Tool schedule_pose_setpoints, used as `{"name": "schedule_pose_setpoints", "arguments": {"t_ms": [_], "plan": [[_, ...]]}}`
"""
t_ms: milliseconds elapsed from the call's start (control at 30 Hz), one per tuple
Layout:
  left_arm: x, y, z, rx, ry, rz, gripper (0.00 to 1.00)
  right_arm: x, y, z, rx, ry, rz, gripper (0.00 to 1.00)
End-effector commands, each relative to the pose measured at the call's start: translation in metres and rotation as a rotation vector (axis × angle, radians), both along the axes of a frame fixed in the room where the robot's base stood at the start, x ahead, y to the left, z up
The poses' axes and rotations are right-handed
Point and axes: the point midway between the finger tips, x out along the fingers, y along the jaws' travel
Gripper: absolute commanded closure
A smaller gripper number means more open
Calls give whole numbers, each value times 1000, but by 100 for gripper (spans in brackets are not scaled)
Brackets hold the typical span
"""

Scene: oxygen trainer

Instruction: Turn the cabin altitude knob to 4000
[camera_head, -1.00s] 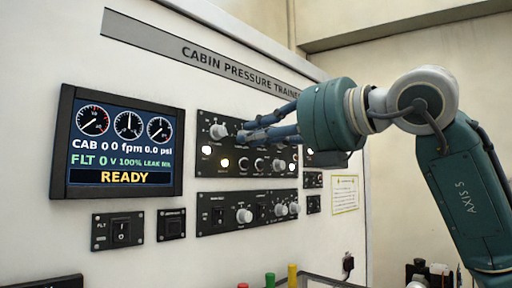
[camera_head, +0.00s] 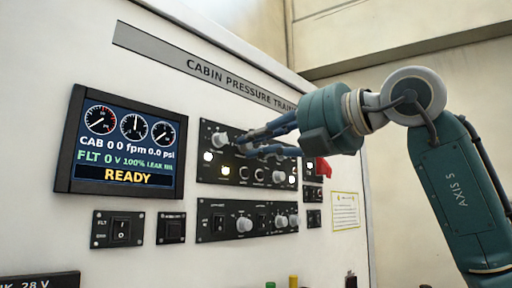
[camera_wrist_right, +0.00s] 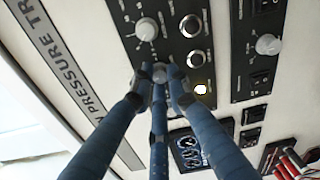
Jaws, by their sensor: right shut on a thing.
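The upper control panel (camera_head: 202,178) on the white trainer wall carries several knobs, lights and buttons. My right gripper (camera_head: 245,143) reaches in from the right with its blue fingers at this panel. In the right wrist view, the three fingertips of my right gripper (camera_wrist_right: 158,76) are closed around a small grey knob (camera_wrist_right: 159,68), which they mostly hide. Its pointer and scale cannot be read. A larger white knob (camera_wrist_right: 146,30) sits beside it, clear of the fingers. Another white knob (camera_head: 219,139) is at the panel's upper left. My left gripper is not in view.
The display (camera_head: 128,143) reads READY, CAB 0, 0 fpm, 0.0 psi and FLT 0. A lower panel (camera_head: 208,230) with knobs is below. Small switch panels (camera_head: 117,230) sit under the display. A red piece (camera_head: 323,169) shows below my gripper. Coloured caps (camera_head: 293,281) stand at the bottom edge.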

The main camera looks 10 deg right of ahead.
Motion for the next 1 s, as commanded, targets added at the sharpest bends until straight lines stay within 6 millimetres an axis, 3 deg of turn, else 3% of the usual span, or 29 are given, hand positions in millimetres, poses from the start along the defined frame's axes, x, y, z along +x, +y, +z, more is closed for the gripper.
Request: {"name": "schedule_pose_setpoints", "arguments": {"t_ms": [567,600,667,1000], "plan": [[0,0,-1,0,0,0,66,0,-3,4,32,10,-4,100],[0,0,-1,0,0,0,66,0,-3,4,32,9,-4,79],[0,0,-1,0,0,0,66,0,-3,3,32,10,-4,67],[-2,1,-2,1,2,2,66,-2,-2,1,28,14,-1,66]]}}
